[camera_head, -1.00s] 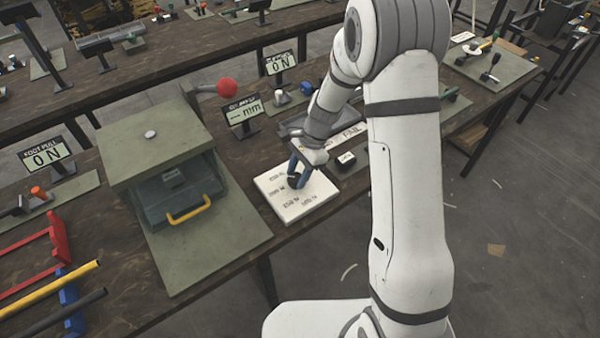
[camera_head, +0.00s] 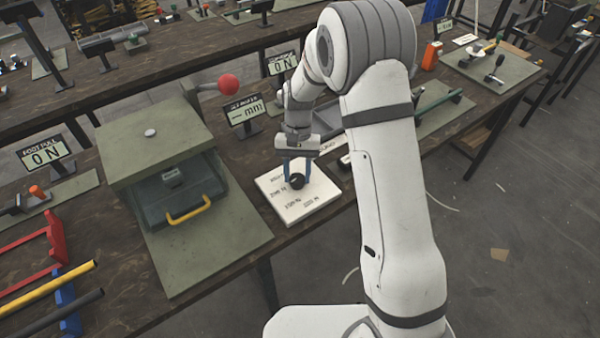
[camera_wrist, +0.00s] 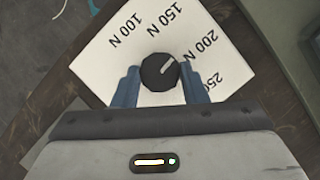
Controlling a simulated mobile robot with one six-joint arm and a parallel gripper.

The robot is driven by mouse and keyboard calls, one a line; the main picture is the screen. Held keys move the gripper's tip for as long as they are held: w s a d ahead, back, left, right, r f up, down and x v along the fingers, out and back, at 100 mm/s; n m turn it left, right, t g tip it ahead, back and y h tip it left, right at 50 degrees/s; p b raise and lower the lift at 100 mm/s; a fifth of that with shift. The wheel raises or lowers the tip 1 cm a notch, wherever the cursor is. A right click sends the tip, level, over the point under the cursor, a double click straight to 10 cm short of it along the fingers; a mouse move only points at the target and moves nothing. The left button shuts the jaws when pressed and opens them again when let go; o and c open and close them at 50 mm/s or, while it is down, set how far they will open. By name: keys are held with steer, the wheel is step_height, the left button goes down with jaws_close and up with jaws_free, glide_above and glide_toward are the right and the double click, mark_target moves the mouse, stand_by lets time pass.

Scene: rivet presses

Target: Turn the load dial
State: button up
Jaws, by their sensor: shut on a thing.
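The load dial (camera_head: 297,182) is a round black knob on a white square plate (camera_head: 305,210) at the front edge of the bench. In the wrist view the knob (camera_wrist: 158,72) has a pale pointer line aimed to the upper right, near the 200 N mark and slightly toward 150 N. The plate (camera_wrist: 103,62) carries printed marks 100 N, 150 N, 200 N and a partly hidden 250. My gripper (camera_head: 297,176) points down over the plate, its two blue fingers on either side of the knob, shut on it; they also show in the wrist view (camera_wrist: 160,84).
A display reading "--- mm" (camera_head: 245,110) stands behind the plate.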

steer(key=n+h, duration=0.1)
steer(key=n, duration=0.2)
steer(key=n+h, duration=0.1)
steer(key=n, duration=0.2)
steer(key=shift+s+a+t+b, duration=0.1)
steer(key=shift+a+t+b, duration=0.1)
steer(key=shift+t+b, duration=0.15)
steer(key=shift+n+h, duration=0.3)
steer(key=shift+f, duration=0.1)
steer(key=o, duration=1)
steer(key=b+v, duration=0.1)
steer(key=v, duration=0.7)
steer(key=shift+d, duration=0.1)
